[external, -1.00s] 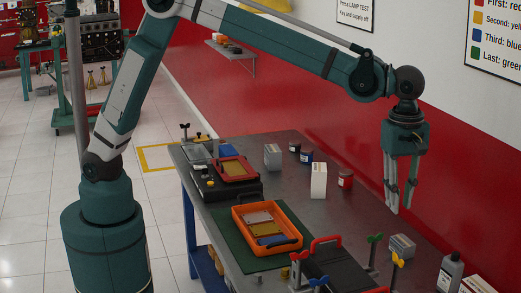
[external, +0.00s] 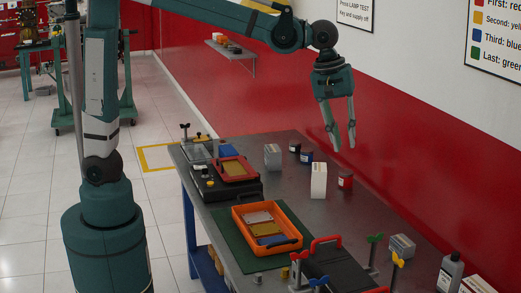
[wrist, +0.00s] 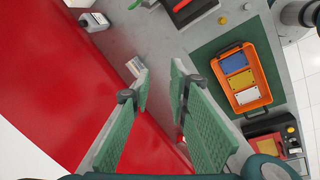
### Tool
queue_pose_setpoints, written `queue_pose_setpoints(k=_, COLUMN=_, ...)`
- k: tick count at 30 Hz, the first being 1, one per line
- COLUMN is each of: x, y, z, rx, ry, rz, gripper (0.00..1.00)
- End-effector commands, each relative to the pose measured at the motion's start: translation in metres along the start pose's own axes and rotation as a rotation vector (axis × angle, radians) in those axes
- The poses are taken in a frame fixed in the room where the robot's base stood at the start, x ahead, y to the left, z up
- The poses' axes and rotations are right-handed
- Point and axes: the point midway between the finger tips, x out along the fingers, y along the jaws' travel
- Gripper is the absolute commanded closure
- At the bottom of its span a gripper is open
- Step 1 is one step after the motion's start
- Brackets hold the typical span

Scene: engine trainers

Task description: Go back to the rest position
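My gripper (external: 343,137) is above the back edge of the workbench (external: 225,215), high over the bench top. Its two fingers are apart with nothing between them. In the wrist view my gripper (wrist: 158,75) also shows two spread green fingers, with bare bench and red wall around them. No rest position is marked in the views.
An orange tray (external: 294,242) with coloured plates sits on a green mat. A white box (external: 318,181), dark jars and a red-labelled jar (external: 345,180) stand below my gripper. Coloured-handled valves and a grey bottle (external: 449,272) are at front right. The air around my gripper is clear.

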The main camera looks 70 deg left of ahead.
Motion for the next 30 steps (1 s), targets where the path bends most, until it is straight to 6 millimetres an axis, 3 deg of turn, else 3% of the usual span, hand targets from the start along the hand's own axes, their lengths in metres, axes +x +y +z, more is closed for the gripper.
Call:
queue_pose_setpoints(k=12, x=-0.025, y=-0.087, z=-0.05, rx=0.196, ry=0.05, rz=0.068, gripper=0.82)
queue_pose_setpoints(k=30, x=-0.037, y=-0.216, z=-0.093, rx=0.486, ry=0.166, rz=0.132, gripper=0.82)
